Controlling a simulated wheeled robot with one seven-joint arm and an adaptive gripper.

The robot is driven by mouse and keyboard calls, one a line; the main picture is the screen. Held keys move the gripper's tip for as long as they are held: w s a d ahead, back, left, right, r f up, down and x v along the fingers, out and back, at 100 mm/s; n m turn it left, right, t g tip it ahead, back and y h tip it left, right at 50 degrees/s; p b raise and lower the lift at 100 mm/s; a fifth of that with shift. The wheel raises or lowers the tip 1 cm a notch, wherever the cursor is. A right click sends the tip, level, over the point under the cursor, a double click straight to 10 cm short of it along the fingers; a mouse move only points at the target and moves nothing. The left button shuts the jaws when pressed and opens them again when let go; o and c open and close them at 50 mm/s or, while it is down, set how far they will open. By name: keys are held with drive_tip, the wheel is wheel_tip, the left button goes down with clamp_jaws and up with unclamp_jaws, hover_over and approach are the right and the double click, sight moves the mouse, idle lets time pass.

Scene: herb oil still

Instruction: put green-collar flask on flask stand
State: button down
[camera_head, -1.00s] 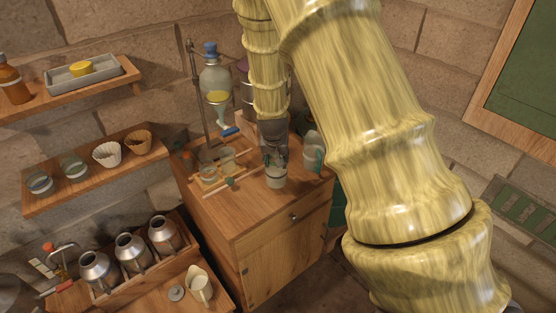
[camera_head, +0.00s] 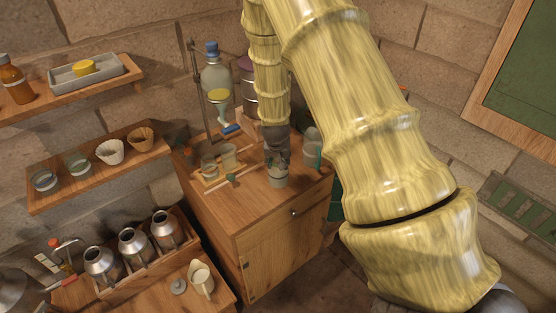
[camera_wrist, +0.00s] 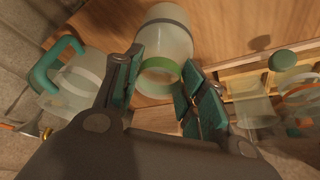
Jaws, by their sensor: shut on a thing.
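The green-collar flask (camera_wrist: 168,35) is a pale, translucent vessel with a green band round its neck and a grey band further along. It sits between the teal-padded fingers of my gripper (camera_wrist: 165,88) in the wrist view. In the head view the flask (camera_head: 277,177) shows below my gripper (camera_head: 276,155), over the cabinet top near its front edge. My gripper is shut on it. I cannot tell whether its base touches the wood. I cannot clearly make out the flask stand; a low wooden frame (camera_head: 208,184) with glass vessels lies left of the flask.
A jug with a teal handle (camera_wrist: 68,77) stands close beside my gripper; it also shows in the head view (camera_head: 312,155). A glass bottle on a rod stand (camera_head: 215,78) and a purple-grey pot (camera_head: 250,90) rise behind. Cabinet top (camera_head: 242,207) is clear in front.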

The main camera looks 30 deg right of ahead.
drive_tip(key=shift+f, duration=0.15)
drive_tip(key=c, duration=0.9)
unclamp_jaws()
drive_tip(key=shift+o, duration=0.2)
drive_tip(key=shift+r, duration=0.2)
